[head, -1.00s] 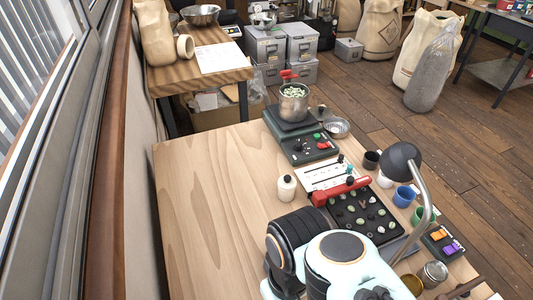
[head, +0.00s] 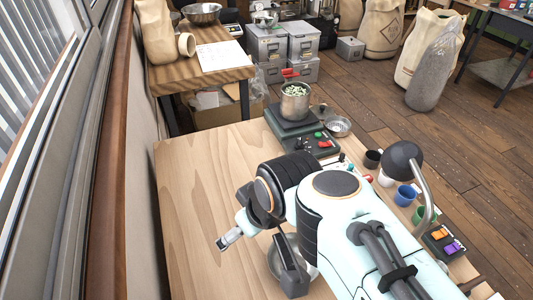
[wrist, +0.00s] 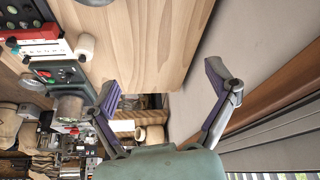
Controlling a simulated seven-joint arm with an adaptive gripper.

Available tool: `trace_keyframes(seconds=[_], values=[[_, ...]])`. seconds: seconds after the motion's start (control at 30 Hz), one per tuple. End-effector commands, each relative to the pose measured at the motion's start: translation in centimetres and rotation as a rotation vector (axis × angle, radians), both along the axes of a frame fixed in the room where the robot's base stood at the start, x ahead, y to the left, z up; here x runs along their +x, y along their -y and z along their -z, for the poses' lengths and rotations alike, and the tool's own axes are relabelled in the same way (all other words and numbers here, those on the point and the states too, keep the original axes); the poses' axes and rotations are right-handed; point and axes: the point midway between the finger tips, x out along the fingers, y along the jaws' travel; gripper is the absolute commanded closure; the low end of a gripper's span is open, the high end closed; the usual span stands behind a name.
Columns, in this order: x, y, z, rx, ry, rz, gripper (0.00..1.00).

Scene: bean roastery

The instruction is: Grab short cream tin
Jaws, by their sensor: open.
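A small cream cylinder (wrist: 85,47), which fits the short cream tin, stands on the table at the left of the wrist view, close to the dark and red-edged gear. In the head view my arm hides it. My gripper (wrist: 163,85) shows in the wrist view with its two purple-padded fingers spread wide and nothing between them. The cream cylinder is beyond the left finger in that picture, apart from it.
The pale wooden table (head: 200,190) has free room at its left. A lamp (head: 404,157) and cups, including a blue one (head: 405,196), line the right side. The window wall (head: 85,180) runs along the left.

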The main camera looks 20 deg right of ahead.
Motion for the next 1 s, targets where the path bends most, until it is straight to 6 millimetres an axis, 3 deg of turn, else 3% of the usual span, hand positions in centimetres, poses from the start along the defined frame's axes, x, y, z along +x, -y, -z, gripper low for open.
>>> trace_keyframes(seconds=[0.03, 0.13, 0.27, 0.37, 0.5, 0.6, 0.73, 0.83, 1.0], values=[[3.0, 0.3, -1.0, -0.004, 0.055, -0.014, 0.14], [8.6, 1.2, -2.2, -0.015, 0.146, -0.033, 0.14], [15.8, 3.8, -1.7, -0.035, 0.225, -0.027, 0.14], [21.2, 7.0, 0.8, -0.049, 0.252, -0.001, 0.14], [26.1, 12.4, 7.6, -0.049, 0.220, 0.065, 0.14], [26.7, 15.7, 13.4, -0.032, 0.144, 0.121, 0.14], [25.1, 18.2, 19.8, -0.004, 0.035, 0.177, 0.14], [23.7, 19.1, 22.6, 0.013, -0.018, 0.204, 0.14], [23.9, 19.6, 24.5, 0.016, -0.028, 0.219, 0.14]])
